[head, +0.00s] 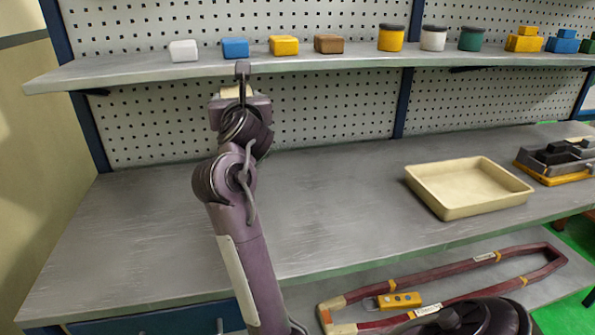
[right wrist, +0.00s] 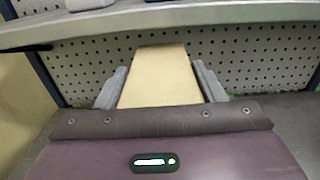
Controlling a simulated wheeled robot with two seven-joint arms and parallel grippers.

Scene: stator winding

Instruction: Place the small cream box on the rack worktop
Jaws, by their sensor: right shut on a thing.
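The small cream box (right wrist: 160,78) is between the two grey fingers of my right gripper (right wrist: 160,70) in the right wrist view. The gripper is shut on it. In the head view my right gripper (head: 238,92) is raised in front of the pegboard, close under the front edge of the upper shelf. Only a bit of the cream box (head: 229,91) shows there, the rest hidden by my wrist. The grey rack worktop (head: 330,200) lies below, with the box held clear above it. My left gripper is not in view.
The upper shelf (head: 140,70) holds several coloured blocks and lidded pots. A cream tray (head: 440,208) and a grey and yellow fixture (head: 550,181) stand on the worktop's right. The worktop's left and middle are bare. A dark red loop (head: 430,278) lies on the lower shelf.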

